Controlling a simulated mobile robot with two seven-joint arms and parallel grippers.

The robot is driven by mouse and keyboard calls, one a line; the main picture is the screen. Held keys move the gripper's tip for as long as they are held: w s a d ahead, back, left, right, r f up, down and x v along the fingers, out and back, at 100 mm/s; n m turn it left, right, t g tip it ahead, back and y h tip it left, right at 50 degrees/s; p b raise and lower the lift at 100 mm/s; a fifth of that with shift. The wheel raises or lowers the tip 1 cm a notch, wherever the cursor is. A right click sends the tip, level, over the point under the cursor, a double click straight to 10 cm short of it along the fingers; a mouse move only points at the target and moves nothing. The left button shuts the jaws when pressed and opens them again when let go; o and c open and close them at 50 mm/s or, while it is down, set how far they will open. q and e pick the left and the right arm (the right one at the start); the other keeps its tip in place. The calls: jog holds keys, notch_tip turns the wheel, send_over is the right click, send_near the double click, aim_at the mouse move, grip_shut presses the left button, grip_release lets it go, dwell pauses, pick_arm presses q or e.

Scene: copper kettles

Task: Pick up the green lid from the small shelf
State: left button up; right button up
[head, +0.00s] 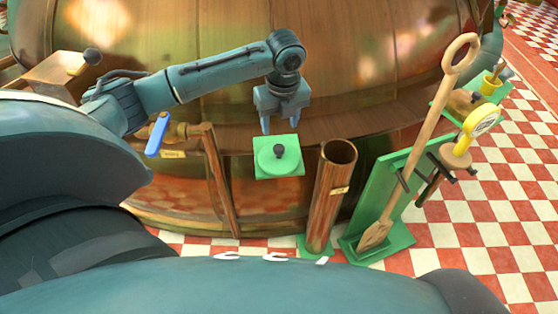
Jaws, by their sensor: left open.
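The green lid (266,162) is a round disc with a dark knob (279,151) on top. It lies on a small square green shelf (291,141) in front of the copper kettle. My left gripper (282,128) is open and empty, pointing down just above the back edge of the shelf. Its fingers are above and behind the knob in the picture, apart from it as far as I can see. My right gripper is not in the head view.
A copper kettle (210,40) fills the back. A brown tube (328,200) and a green stand (400,240) with a wooden paddle (425,130) are right.

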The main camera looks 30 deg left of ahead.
aim_at(279, 148)
pick_arm(q)
jog(key=f, duration=0.4)
jog(key=f+b, duration=0.1)
jog(key=f, duration=0.1)
jog(key=shift+w+a, duration=0.2)
jog(key=shift+a, duration=0.05)
notch_tip(279, 148, down, 5)
jog(key=shift+w+a+f+b, duration=0.1)
jog(key=shift+w+a+b, duration=0.05)
jog(key=shift+b, duration=0.65)
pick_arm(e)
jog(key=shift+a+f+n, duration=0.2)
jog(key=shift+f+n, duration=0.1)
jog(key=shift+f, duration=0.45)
